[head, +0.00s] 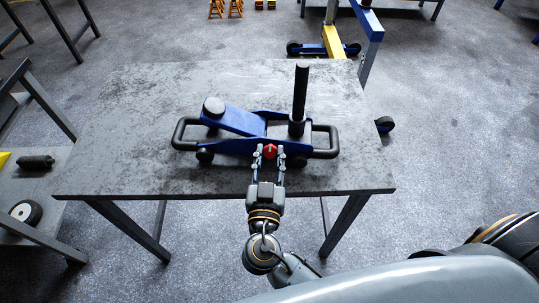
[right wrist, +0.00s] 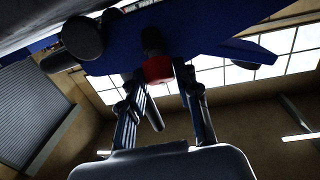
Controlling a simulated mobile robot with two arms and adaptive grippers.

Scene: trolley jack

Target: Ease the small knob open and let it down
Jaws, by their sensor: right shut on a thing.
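The blue trolley jack (head: 240,122) stands on the grey metal table, with a black handle (head: 300,95) standing upright at its right end and a round black saddle (head: 213,106) on its arm at the left. The small red knob (head: 270,151) sits on the jack's near side. My right gripper (head: 269,156) reaches in from the near edge and is shut on the knob, one finger on each side. In the right wrist view the red knob (right wrist: 157,70) shows between the fingertips, under the blue jack body. My left gripper is not in view.
The table (head: 120,130) is bare around the jack. A side shelf (head: 40,190) with a wheel stands at the left. A blue and yellow hoist (head: 333,42) stands behind the table, with orange stands (head: 235,8) further back.

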